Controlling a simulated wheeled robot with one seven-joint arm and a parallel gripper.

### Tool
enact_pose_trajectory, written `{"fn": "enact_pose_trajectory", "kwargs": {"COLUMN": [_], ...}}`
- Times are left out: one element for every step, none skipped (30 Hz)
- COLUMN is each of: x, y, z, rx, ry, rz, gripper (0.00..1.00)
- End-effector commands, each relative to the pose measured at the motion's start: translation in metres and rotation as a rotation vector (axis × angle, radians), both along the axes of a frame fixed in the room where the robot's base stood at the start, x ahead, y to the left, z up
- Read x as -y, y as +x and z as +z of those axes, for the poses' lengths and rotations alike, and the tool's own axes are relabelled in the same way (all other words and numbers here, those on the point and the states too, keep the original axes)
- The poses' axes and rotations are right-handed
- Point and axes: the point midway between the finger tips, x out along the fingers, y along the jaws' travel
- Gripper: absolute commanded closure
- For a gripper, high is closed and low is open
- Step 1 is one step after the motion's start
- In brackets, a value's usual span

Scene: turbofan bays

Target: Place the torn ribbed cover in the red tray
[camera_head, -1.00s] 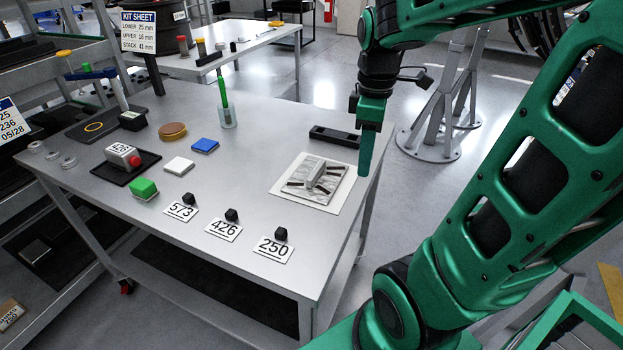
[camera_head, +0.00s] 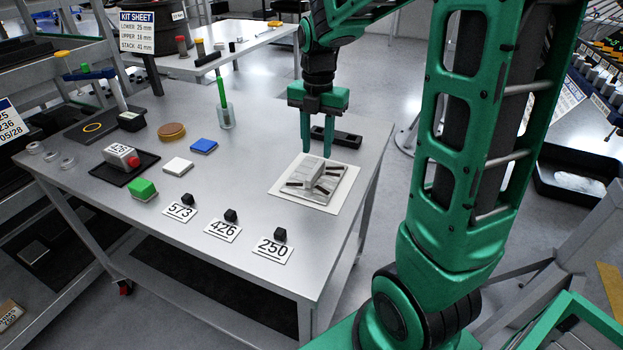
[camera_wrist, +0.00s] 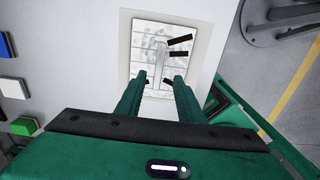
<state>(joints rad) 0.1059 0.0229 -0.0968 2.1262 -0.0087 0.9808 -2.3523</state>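A grey plate with a raised rib and dark slots or gaps, which looks like the torn ribbed cover (camera_head: 304,171), lies on a white sheet (camera_head: 326,208) near the table's right edge. It also shows ahead of the fingers in the wrist view (camera_wrist: 148,48), with its rib pointing toward my gripper. My gripper (camera_head: 317,152) is open and empty, fingers pointing down over the far part of the cover. In the wrist view the two fingertips (camera_wrist: 159,78) are apart, on either side of the rib's line. I cannot tell whether they touch anything. I see no red tray in these frames.
A black holder (camera_head: 338,137) lies just behind the cover. Number cards 573, 426 and 250 (camera_head: 273,250) with black knobs line the front edge. A green block (camera_head: 143,188), white tile (camera_head: 178,165), blue tile (camera_head: 204,146) and red-button box (camera_head: 122,155) stand left. The table middle is clear.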

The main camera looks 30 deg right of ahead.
Motion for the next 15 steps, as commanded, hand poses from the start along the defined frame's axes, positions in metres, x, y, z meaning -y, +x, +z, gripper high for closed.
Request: {"fn": "enact_pose_trajectory", "kwargs": {"x": [0.000, 0.000, 0.000, 0.000, 0.000, 0.000, 0.000, 0.000, 0.000, 0.000, 0.000, -0.001, -0.001, -0.001, -0.001], "y": [0.000, 0.000, 0.000, 0.000, 0.000, 0.000, 0.000, 0.000, 0.000, 0.000, 0.000, 0.000, 0.001, 0.001, 0.001], "z": [-0.007, -0.011, -0.014, -0.016, -0.017, -0.019, -0.020, -0.022, -0.026, -0.029, -0.033, -0.039, -0.044, -0.048, -0.054], "rx": [-0.003, -0.003, -0.001, -0.001, 0.000, 0.000, 0.000, -0.001, -0.001, -0.001, -0.002, -0.004, -0.003, -0.004, -0.004], "ry": [0.001, 0.001, 0.000, 0.000, 0.000, 0.000, 0.000, 0.000, 0.000, 0.000, 0.000, 0.000, 0.001, 0.000, 0.000], "rz": [-0.001, -0.001, -0.001, -0.001, -0.001, -0.001, -0.001, -0.002, -0.002, -0.002, -0.002, -0.002, -0.002, -0.002, -0.002], "gripper": [0.66, 0.66, 0.66, 0.66, 0.66, 0.66, 0.66, 0.66, 0.66, 0.66, 0.66, 0.66, 0.66, 0.66, 0.66]}}
